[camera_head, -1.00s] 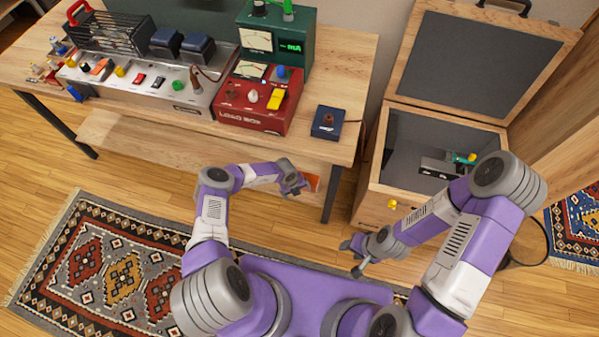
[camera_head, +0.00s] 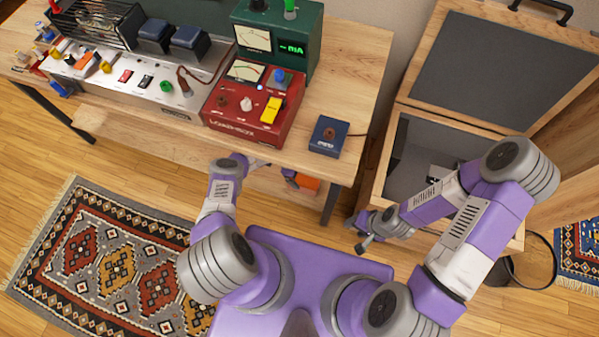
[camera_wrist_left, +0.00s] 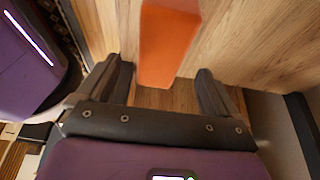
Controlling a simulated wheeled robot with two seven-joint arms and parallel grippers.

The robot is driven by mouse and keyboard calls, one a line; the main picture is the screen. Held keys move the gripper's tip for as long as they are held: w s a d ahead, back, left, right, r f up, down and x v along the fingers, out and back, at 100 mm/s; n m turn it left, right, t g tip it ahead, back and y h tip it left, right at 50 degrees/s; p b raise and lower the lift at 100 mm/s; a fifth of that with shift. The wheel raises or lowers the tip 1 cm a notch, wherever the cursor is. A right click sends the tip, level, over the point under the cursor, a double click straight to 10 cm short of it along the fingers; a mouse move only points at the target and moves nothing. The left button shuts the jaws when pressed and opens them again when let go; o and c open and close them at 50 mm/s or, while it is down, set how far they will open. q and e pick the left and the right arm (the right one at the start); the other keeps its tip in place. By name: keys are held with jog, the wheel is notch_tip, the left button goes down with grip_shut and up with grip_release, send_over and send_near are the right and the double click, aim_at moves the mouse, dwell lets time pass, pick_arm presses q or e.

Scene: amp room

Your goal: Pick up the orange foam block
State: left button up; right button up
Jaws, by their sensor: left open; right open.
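The orange foam block (camera_head: 308,182) shows in the head view below the workbench's front edge, near its right front leg. In the left wrist view the orange block (camera_wrist_left: 168,42) stretches from the top edge down to between the two fingers. A gap shows on each side of it, and I cannot tell how deep it sits. My left gripper (camera_wrist_left: 158,70) is open around the block's near end in that picture; in the head view it is partly hidden under the bench top. My right gripper (camera_head: 362,232) is open and empty, in front of the wooden case.
The workbench (camera_head: 345,90) has a wooden lower shelf (camera_head: 140,140) under it. A red load box (camera_head: 240,125) and a small blue box (camera_head: 328,136) stand on top. The open wooden case (camera_head: 385,165) stands at the right. A patterned rug (camera_head: 110,270) lies at the left.

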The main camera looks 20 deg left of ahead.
aim_at(303, 180)
pick_arm(q)
jog(key=shift+b+x, duration=2.3)
jog(key=shift+x, duration=1.55)
pick_arm(e)
notch_tip(303, 180, down, 5)
jog(key=shift+r, duration=0.2)
